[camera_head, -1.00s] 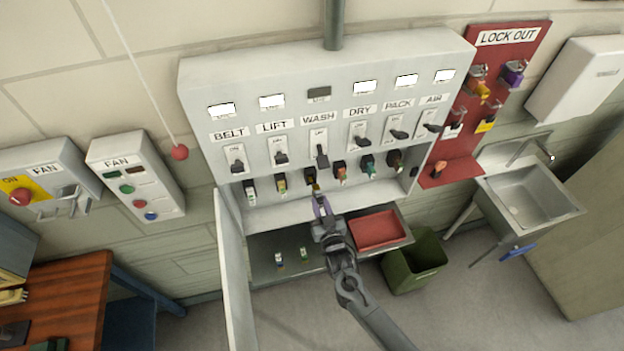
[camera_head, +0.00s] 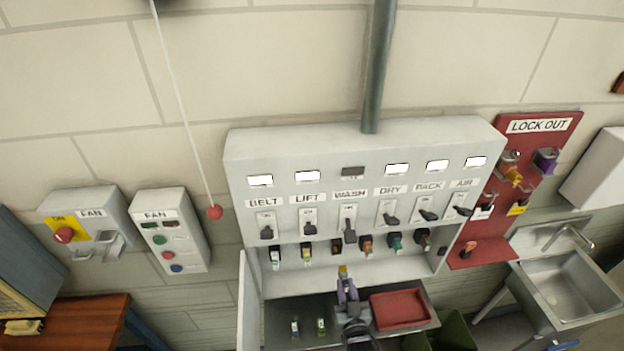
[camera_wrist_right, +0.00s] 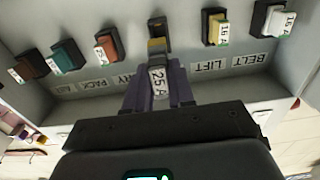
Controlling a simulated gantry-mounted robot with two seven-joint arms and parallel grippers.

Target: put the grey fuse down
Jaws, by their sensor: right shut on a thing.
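My right gripper (camera_head: 347,290) is shut on a grey fuse (camera_wrist_right: 158,76) marked 25 A, with a yellowish band at its far end. The fuse's tip (camera_head: 343,271) also shows in the head view, below the WASH fuse place. In the wrist view the fuse lies between my purple fingers, close in front of the dark WASH holder (camera_wrist_right: 157,27). The gripper is over the front of the shelf (camera_head: 278,312), left of the red tray (camera_head: 400,309). My left gripper is not in view.
Two small fuses stand on the shelf, one left (camera_head: 295,328) and one right (camera_head: 320,327). Other fuses sit in the grey panel (camera_head: 330,150); the WASH window is dark. An open door (camera_head: 248,300) edges the shelf's left. A green bin (camera_head: 455,335) is below right.

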